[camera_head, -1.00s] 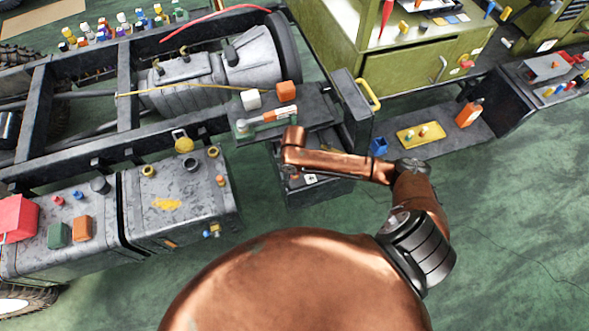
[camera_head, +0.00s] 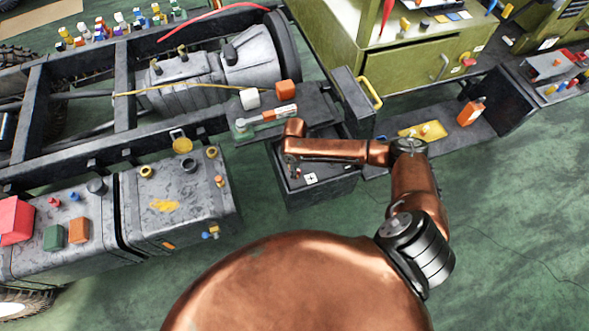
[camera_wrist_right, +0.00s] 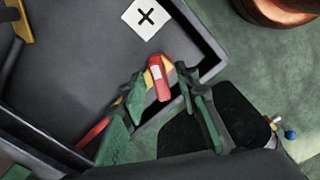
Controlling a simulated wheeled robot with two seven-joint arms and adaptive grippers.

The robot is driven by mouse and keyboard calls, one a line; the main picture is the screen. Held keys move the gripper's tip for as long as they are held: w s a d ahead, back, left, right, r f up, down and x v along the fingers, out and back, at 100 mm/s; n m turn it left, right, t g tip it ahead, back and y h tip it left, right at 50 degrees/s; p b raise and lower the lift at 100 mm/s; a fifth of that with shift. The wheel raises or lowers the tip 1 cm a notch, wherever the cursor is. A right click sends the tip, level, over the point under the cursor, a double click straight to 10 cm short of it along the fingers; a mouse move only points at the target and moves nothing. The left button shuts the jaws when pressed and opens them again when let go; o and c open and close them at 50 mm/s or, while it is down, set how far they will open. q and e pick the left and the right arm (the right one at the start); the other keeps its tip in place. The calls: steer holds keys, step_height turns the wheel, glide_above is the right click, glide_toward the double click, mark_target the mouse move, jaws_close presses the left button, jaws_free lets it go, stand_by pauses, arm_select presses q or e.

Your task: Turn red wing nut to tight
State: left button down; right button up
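A red piece with a small pale patch, which looks like the red wing nut (camera_wrist_right: 159,82), shows in the right wrist view near a corner of a dark open-topped box (camera_wrist_right: 75,60). Yellow parts lie on both sides of it. My right gripper (camera_wrist_right: 162,86) has its dark, green-tinted fingers on either side of the red piece. I cannot tell whether they touch it. In the head view my copper right arm reaches in from the right over the same box (camera_head: 325,188), and its wrist hides the wing nut. My left gripper is in neither view.
A white label with a cross (camera_wrist_right: 146,18) lies in the box. A red strip (camera_wrist_right: 92,133) shows at lower left. A shelf beside the box holds a red-and-white tool (camera_head: 270,115), a white block (camera_head: 250,99) and an orange block (camera_head: 286,88). Green floor is open at right.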

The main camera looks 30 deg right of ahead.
jaws_close()
stand_by(0.3)
stand_by(0.3)
